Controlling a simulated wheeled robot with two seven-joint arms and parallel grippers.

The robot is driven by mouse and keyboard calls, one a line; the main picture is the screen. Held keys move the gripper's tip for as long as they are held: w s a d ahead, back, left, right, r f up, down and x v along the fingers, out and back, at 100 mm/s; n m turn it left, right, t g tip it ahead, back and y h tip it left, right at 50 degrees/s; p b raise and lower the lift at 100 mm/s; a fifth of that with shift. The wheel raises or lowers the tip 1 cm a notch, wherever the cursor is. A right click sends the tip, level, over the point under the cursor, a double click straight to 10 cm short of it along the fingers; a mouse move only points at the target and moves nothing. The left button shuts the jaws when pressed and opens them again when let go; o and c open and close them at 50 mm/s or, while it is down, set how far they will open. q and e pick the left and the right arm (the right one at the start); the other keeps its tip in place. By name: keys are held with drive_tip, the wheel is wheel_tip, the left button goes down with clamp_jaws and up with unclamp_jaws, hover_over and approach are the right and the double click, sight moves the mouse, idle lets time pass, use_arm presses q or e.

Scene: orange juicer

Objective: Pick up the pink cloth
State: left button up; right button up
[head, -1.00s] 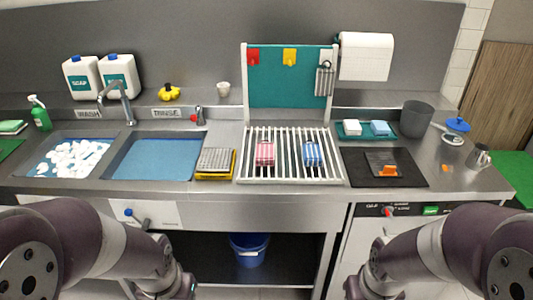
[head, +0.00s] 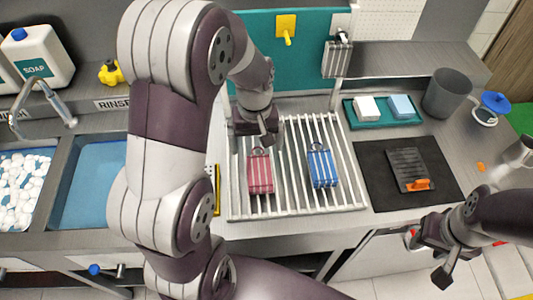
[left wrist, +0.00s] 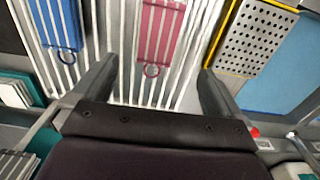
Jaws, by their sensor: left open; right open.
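The pink striped cloth (head: 260,175) lies on the left part of the white slatted rack (head: 300,209), with a small ring at its far end. In the left wrist view the pink cloth (left wrist: 161,28) and its ring lie ahead, between the lines of the two fingers. My left gripper (head: 257,138) is open and empty, just beyond the ring end of the cloth; the left wrist view shows its spread fingers (left wrist: 157,68). I cannot tell its exact height above the rack. My right gripper (head: 430,262) is open and empty, near the counter's front edge at lower right.
A blue striped cloth (head: 322,167) lies to the right on the rack. A teal board (head: 262,45) with hooks stands behind. A black mat (head: 372,175) with a grater-like tool (head: 405,163) lies right. A yellow-framed perforated plate (left wrist: 257,35) sits beside the rack.

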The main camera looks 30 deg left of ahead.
use_arm(q)
hover_over(260, 169)
wheel_tip(260, 169, down, 5)
drive_tip(key=shift+s+a, duration=0.1)
drive_tip(key=shift+s, duration=0.05)
drive_tip(key=shift+s+f, duration=0.1)
drive_tip(key=shift+f, duration=0.25)
drive_tip(key=f, duration=0.1)
drive_tip(key=f+p, duration=0.1)
drive_tip(key=f, duration=0.3)
drive_tip(key=shift+w, duration=0.35)
drive_tip(key=shift+s, duration=0.15)
use_arm(e)
drive_tip(key=shift+s+d+r, duration=0.15)
drive_tip(key=shift+s+r, duration=0.1)
drive_tip(key=shift+r, duration=0.5)
use_arm(q)
drive_tip(key=c, duration=1)
drive_tip(key=shift+r, duration=0.1)
